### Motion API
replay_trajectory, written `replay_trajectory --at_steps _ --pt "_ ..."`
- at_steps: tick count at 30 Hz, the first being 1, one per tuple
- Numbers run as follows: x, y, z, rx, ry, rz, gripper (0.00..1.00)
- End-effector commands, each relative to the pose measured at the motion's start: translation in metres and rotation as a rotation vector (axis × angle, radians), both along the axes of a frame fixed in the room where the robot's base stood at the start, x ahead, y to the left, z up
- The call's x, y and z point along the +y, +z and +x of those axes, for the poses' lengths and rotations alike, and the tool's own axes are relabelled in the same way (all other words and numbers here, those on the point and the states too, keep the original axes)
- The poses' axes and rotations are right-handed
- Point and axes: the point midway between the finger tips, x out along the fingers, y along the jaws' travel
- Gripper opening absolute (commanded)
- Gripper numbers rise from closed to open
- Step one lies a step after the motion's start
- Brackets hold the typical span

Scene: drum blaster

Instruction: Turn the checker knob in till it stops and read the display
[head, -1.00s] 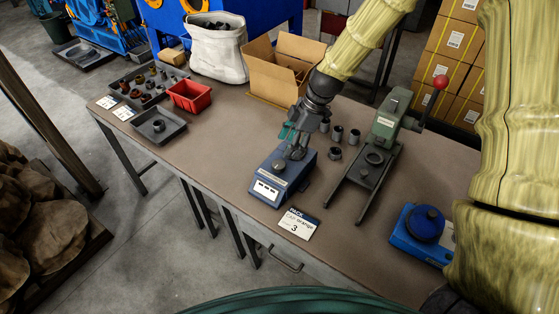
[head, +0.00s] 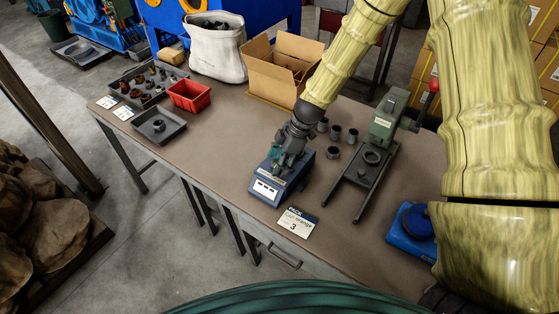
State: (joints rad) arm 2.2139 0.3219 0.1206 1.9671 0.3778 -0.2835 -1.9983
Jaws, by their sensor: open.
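The checker (head: 265,189) is a small blue box on the workbench with a pale display panel on its front face. The panel shows dark marks too small to read. My gripper (head: 283,165) is right over the checker's top, fingers pointing down at the place of the knob. The knob is hidden behind the fingers now, so I cannot tell whether they touch it. The gripper is open.
A green press (head: 385,122) stands to the right, with several dark rings nearby. A blue device (head: 408,238) sits farther right. A red bin (head: 189,96), grey trays and a cardboard box (head: 270,72) are behind and left.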

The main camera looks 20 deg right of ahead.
Motion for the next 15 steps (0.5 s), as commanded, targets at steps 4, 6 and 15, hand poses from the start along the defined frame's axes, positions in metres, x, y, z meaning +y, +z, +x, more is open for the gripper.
replay_trajectory --at_steps 4,6,15 --pt "0.0 -0.0001 0.0002 0.0 0.0 0.0 0.61" --pt "-0.0001 -0.0001 0.0002 0.0 0.0 0.0 0.61" --pt "-0.0002 0.0 0.0002 -0.001 0.0 0.0 0.16"
